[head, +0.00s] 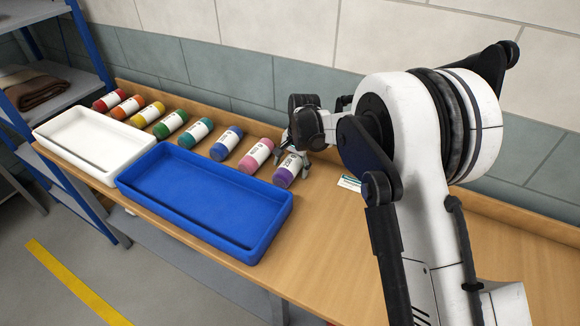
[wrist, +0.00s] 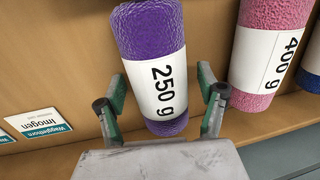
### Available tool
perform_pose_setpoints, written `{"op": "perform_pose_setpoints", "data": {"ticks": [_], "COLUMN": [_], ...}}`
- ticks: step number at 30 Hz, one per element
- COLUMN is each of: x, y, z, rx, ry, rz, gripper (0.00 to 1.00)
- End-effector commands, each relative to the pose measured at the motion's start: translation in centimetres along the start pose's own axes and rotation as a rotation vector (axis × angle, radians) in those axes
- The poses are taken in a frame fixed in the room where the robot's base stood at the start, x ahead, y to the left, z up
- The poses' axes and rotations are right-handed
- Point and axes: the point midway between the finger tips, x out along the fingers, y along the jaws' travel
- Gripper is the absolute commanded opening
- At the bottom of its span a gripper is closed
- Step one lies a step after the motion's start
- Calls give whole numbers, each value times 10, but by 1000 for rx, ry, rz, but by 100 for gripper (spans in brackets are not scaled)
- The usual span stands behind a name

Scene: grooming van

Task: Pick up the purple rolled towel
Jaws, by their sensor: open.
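The purple rolled towel (wrist: 150,35) with a white band marked "250 g" lies on the bench between the two fingers of my gripper (wrist: 163,105) in the wrist view. The fingers are open, one at each side of its near end, with a visible gap on the left; contact on the right is hard to tell. In the head view the purple towel (head: 287,171) is the rightmost of the row, and my gripper (head: 303,160) is over it, partly covering it.
A pink roll (wrist: 270,60) marked "400 g" lies close on the right in the wrist view. A card (wrist: 38,128) lies left. In the head view, the blue tray (head: 205,240) and white tray (head: 48,139) stand in front of the row. The bench right of my arm is clear.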

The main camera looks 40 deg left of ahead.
Motion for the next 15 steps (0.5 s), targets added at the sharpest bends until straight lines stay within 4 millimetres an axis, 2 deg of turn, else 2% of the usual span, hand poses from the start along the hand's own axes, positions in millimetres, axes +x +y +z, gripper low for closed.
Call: {"op": "perform_pose_setpoints", "data": {"ticks": [6, 15], "x": [1, 1], "y": [0, 0], "z": [0, 0], "rx": [0, 0], "ry": [0, 0], "rz": [0, 0], "gripper": [70, 30]}}
